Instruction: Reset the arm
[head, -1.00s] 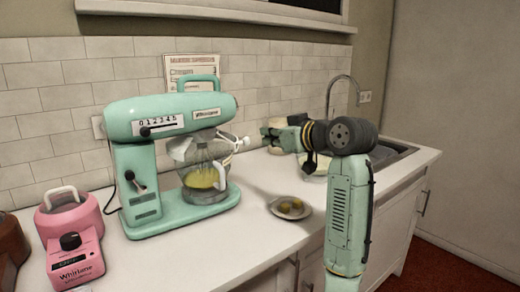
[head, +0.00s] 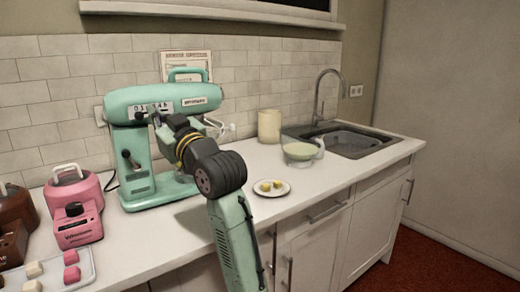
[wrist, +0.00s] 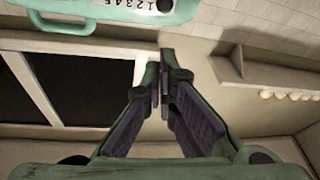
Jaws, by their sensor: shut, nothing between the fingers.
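My gripper (wrist: 162,85) shows in the wrist view with its two fingers together and nothing between them. In the head view my arm reaches up in front of the green stand mixer (head: 160,98), and the gripper end is near the mixer's front, hard to make out there. The mixer's number dial also shows at the top of the wrist view (wrist: 125,8). The mixer's bowl is hidden behind my arm in the head view. I cannot tell whether my gripper touches the mixer.
A small plate (head: 273,193) with yellow pieces lies right of my arm. A glass bowl (head: 299,151) and a beige canister (head: 269,126) stand before the sink (head: 355,140). A pink appliance (head: 76,205) and a tray (head: 85,281) are at left. Counter near the plate is clear.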

